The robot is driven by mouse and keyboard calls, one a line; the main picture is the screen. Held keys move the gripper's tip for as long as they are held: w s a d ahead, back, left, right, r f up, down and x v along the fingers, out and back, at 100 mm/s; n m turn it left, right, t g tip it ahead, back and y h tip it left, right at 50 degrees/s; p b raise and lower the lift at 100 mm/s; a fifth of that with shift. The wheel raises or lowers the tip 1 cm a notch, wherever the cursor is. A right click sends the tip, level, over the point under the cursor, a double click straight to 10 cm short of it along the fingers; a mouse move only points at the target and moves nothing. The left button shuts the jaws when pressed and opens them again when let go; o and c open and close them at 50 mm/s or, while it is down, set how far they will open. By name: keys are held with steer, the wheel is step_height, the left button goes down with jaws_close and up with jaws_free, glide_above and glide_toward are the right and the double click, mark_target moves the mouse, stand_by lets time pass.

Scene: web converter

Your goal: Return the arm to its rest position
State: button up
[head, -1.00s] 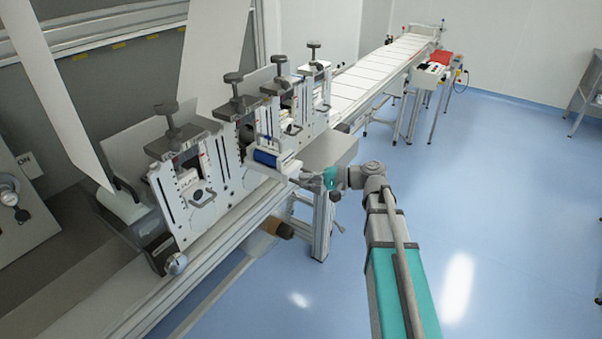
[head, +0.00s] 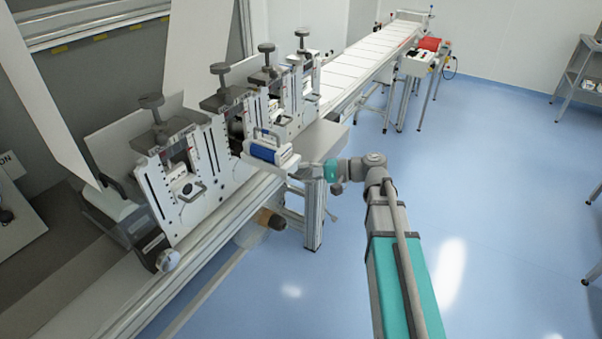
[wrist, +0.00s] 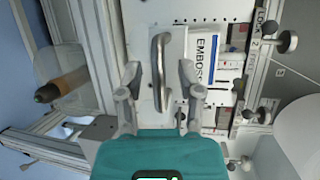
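My gripper (wrist: 159,75) is open in the wrist view, with its two fingers spread apart. A grey bar handle (wrist: 157,72) on a white plate shows in the gap between the fingertips, apart from both. A label reading "EMBOS…" is beside it; the rest is hidden by the right finger. In the head view my gripper (head: 303,172) is small, at the right end of a white unit with a blue roller (head: 268,153). My arm (head: 395,240) reaches up from the lower right and bends left at the wrist toward this unit.
A row of white stations with dark knobs (head: 165,190) stands along the machine at left. A grey table (head: 325,140) lies just behind my gripper. A long white conveyor (head: 365,70) runs to the back. The blue floor (head: 510,190) at right is open.

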steer(key=shift+s, duration=0.1)
stand_by(0.3)
steer(key=shift+w+d, duration=0.25)
steer(key=shift+d, duration=0.25)
steer(key=w+d+m+t+h+p, duration=0.1)
steer(key=w+d+m+t+h, duration=0.15)
steer(key=d, duration=0.35)
steer(key=s+a+f+n+g+h, duration=0.3)
steer(key=s+f+n+g+h, duration=0.15)
steer(key=s+f, duration=0.4)
steer(key=s+d+f+h, duration=0.2)
steer(key=s+h, duration=0.2)
steer(key=s+d+f+n+g+h+p, duration=0.1)
steer(key=s+d+f+h, duration=0.1)
steer(key=s+d+h, duration=0.1)
steer(key=shift+s+f+g+h, duration=0.15)
steer(key=shift+s+g+h, duration=0.15)
steer(key=shift+s+h, duration=0.4)
